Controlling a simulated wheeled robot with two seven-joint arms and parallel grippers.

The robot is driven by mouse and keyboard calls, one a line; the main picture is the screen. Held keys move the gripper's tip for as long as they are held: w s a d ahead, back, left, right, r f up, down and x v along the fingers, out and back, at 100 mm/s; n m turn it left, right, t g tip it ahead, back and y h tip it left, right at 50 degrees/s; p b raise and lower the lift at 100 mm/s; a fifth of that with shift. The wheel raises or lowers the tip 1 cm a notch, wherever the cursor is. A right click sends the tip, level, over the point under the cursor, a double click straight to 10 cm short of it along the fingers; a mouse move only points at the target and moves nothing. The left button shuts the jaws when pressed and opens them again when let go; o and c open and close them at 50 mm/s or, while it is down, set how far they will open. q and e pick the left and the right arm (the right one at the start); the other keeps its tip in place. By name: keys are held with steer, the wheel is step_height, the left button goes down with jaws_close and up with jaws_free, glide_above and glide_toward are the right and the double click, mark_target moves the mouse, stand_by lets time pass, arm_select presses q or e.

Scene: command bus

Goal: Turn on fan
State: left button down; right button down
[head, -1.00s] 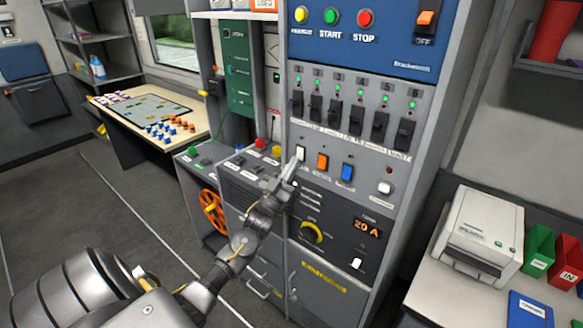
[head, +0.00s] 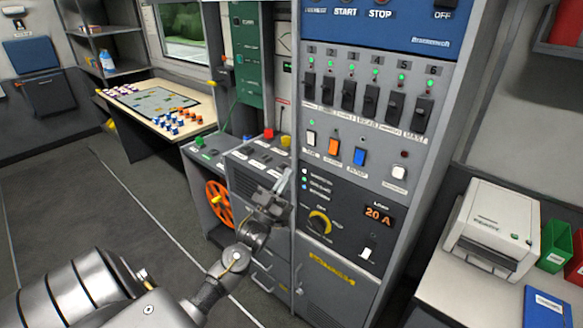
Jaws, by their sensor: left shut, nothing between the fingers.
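A grey control panel (head: 375,145) stands ahead, with a row of rocker switches: white (head: 311,138), orange (head: 334,147), blue (head: 359,156) and another white one (head: 399,172) at the right. Their small labels are too blurred to read, so I cannot tell which is for the fan. My left gripper (head: 284,181) is shut and empty, below and left of the first white switch. It appears apart from that switch. My right gripper is not in view.
Several black breakers (head: 348,95) sit above the rockers. A yellow-ringed knob (head: 319,222) and a 20 A display (head: 378,214) are below. An orange handwheel (head: 218,205) is at the left, a printer (head: 494,222) at the right. Open floor lies front left.

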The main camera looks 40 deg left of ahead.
arm_select(q)
steer(key=s+f, duration=0.1)
steer(key=s+f+b, duration=0.1)
steer(key=f, duration=0.1)
steer(key=shift+s+d+f, duration=0.1)
steer(key=shift+s+f, duration=0.1)
stand_by(0.5)
